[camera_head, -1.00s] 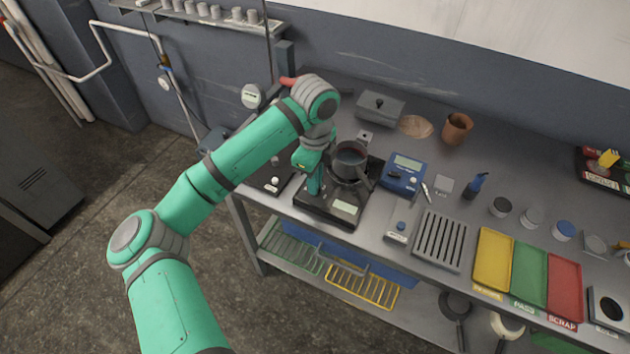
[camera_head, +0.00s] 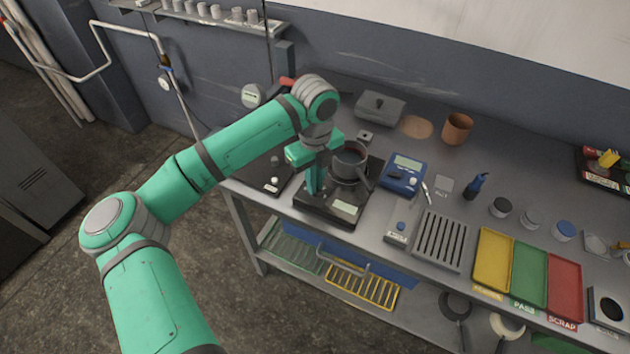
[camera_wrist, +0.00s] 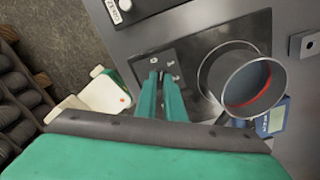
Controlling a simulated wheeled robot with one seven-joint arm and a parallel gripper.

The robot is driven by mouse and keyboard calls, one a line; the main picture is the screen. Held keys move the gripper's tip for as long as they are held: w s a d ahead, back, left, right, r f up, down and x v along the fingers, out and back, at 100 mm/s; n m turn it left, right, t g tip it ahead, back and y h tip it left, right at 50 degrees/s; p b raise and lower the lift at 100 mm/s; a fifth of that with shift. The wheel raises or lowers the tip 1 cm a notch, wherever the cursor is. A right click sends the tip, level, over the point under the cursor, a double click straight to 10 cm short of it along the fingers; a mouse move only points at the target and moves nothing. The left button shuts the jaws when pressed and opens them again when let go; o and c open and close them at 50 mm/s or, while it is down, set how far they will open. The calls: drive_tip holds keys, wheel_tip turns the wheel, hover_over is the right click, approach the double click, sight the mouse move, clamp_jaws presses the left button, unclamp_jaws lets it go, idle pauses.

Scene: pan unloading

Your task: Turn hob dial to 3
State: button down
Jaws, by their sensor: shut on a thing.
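The black hob (camera_head: 341,207) stands near the front edge of the bench. My gripper (camera_head: 313,190) points down at the left part of the hob. In the wrist view my gripper (camera_wrist: 160,80) has its green fingers close together over the hob's control panel (camera_wrist: 147,60), which carries small white marks. The fingers are shut on the dial, which they mostly hide. I cannot read its setting.
A blue device (camera_head: 403,174) stands right of the hob, with a grey slotted rack (camera_head: 440,240) beyond it. Another dark plate (camera_head: 262,172) lies to the left. Yellow (camera_head: 492,262), green and red trays lie farther right. The pan stands close beside my fingers.

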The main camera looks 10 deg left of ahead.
drive_tip(key=m, duration=2.2)
drive_tip(key=shift+m, duration=0.4)
drive_tip(key=m, duration=0.3)
drive_tip(key=shift+m, duration=2.1)
